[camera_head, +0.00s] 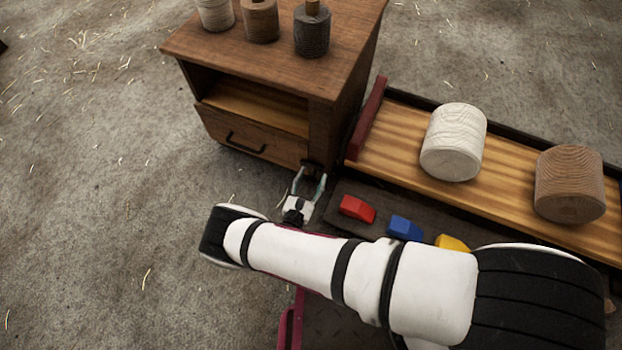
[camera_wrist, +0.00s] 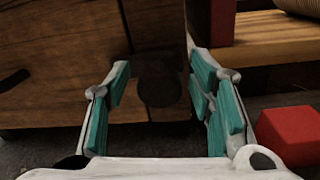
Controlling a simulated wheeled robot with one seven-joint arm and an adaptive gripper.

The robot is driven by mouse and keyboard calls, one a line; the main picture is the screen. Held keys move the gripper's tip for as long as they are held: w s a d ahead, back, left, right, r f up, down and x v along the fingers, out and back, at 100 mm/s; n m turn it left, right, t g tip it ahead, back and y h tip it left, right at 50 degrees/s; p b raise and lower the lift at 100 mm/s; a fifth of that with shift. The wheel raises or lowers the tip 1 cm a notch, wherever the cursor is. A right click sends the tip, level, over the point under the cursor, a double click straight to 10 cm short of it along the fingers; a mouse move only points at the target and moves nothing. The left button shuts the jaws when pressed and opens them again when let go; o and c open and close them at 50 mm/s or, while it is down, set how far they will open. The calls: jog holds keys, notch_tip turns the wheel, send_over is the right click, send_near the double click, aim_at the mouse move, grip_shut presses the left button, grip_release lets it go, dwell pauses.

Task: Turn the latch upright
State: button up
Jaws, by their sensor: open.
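The latch (camera_head: 312,165) is a small dark part low on the right front post of the wooden cabinet (camera_head: 290,75). In the wrist view its round dark end (camera_wrist: 158,91) shows between my fingers, with a dark bar-like part above it. Shadow blurs its outline, so I cannot tell its exact angle. My gripper (camera_head: 310,179) is open just in front of the post, with teal pads (camera_wrist: 160,78) on either side of the latch. I see no clear contact between the pads and the latch.
A drawer with a dark handle (camera_head: 246,145) is left of the post. Red (camera_head: 357,209), blue (camera_head: 404,228) and yellow (camera_head: 452,243) blocks lie to the right on a dark surface. Spools stand on the cabinet top and in the wooden tray (camera_head: 392,150). The left floor is clear.

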jog(key=c, duration=1.2)
jog(key=shift+o, duration=0.2)
jog(key=n, duration=0.4)
jog(key=shift+a, duration=0.1)
jog(key=n, duration=0.9)
jog(key=shift+a+g+h, duration=0.1)
jog(key=shift+g+h, duration=0.2)
jog(key=shift+f+n, duration=0.1)
jog(key=shift+n, duration=2.1)
